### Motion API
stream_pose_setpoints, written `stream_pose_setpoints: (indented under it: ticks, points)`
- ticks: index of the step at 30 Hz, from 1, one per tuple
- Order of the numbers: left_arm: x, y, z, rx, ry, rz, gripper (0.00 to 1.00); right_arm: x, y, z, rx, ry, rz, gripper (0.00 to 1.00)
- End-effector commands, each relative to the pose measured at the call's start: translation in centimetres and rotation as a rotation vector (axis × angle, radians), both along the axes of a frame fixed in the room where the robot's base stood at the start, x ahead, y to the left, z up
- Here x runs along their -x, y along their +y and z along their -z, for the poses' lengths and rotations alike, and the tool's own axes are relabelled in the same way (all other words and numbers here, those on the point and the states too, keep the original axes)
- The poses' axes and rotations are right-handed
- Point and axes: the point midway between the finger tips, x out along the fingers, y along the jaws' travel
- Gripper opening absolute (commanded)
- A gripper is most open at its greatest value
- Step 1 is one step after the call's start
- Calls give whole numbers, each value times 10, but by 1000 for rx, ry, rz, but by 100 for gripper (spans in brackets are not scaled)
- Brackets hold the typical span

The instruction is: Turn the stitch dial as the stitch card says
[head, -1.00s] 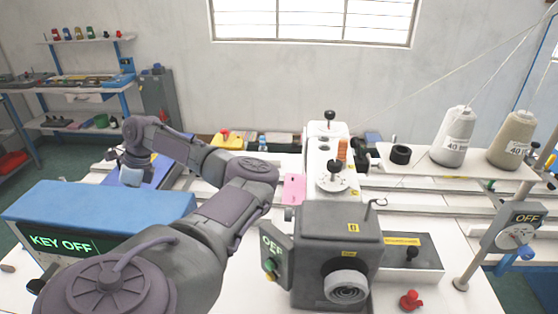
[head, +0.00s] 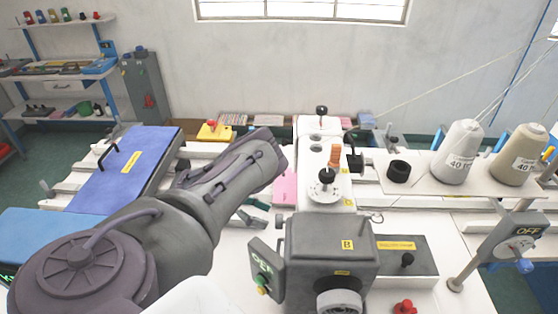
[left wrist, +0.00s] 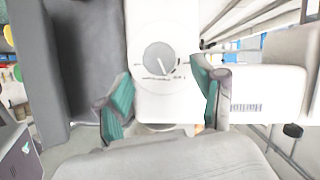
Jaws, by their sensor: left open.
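A round grey dial face (left wrist: 158,57) with a dark pointer line and marks around it sits on a white panel in the left wrist view. My left gripper (left wrist: 160,80) is open and empty, its two teal fingers to either side of and below the dial in that view. In the head view the left gripper (head: 254,211) is mostly hidden behind my arm, left of the white sewing machine (head: 312,150). A white disc with a black knob (head: 327,186) is on top of the machine. No readable stitch card shows; a pink plate (head: 285,188) lies beside the machine.
Thread cones (head: 458,152) stand at right, with a switch box (head: 515,245) below. A blue padded board (head: 125,165) lies at left.

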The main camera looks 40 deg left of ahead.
Motion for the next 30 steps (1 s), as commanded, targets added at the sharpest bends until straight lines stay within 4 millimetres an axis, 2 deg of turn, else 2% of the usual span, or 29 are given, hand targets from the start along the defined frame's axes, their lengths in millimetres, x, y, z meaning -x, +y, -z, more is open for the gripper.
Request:
stream_pose_setpoints:
  ticks: [3,9,21,30]
  points:
    - [-11,-19,8,0,6,6,68,-6,0,-9,0,-9,0,68]
    - [-24,-36,18,-2,3,1,68,-14,1,-13,-2,-22,1,68]
    - [-29,-41,21,-1,2,-1,68,-13,4,-13,-6,-20,3,68]
    - [-28,-41,21,-1,2,-1,18,-11,7,-13,-10,-16,3,68]
